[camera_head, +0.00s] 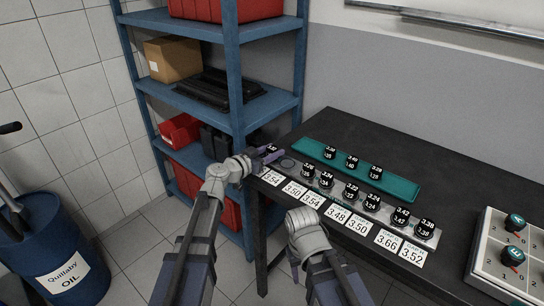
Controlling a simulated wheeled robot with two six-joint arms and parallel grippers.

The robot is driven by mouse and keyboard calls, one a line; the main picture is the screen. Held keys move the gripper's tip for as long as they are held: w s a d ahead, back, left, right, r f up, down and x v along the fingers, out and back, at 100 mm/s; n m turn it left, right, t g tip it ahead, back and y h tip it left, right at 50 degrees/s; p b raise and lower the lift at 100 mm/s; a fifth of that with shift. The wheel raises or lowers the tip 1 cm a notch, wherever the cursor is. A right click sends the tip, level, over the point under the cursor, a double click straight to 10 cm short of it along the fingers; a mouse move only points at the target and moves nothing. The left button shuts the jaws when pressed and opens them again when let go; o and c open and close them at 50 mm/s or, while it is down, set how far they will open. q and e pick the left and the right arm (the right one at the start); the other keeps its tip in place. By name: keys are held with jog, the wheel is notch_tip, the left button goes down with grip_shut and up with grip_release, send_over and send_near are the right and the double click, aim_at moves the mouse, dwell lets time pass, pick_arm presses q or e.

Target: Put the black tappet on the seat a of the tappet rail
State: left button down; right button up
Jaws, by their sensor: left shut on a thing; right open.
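My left gripper (268,156) is shut on a black tappet (271,148) and holds it at the left end of the tappet rail (436,240). The tappet has white marking, too small to read. The rail runs along the front of the dark table behind a row of white number cards. A bare round seat (288,163) shows at its left end, just right of the held tappet. Several black tappets (351,191) stand in the other seats.
A teal tray (400,190) with three black tappets (351,162) lies behind the rail. A white panel with two dark green-topped knobs (513,256) stands at the right. A blue shelf (235,90) rises close behind my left gripper. The table's back (450,165) is clear.

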pick_arm(q)
jog(key=shift+f, duration=0.1)
jog(key=shift+c, duration=1.9)
grip_release()
jog(key=shift+s+a+r, duration=0.1)
jog(key=shift+r, duration=0.2)
jog(key=p+v, duration=0.2)
jog(key=v, duration=0.9)
jog(key=shift+s+a, duration=0.25)
jog(key=shift+s, duration=0.05)
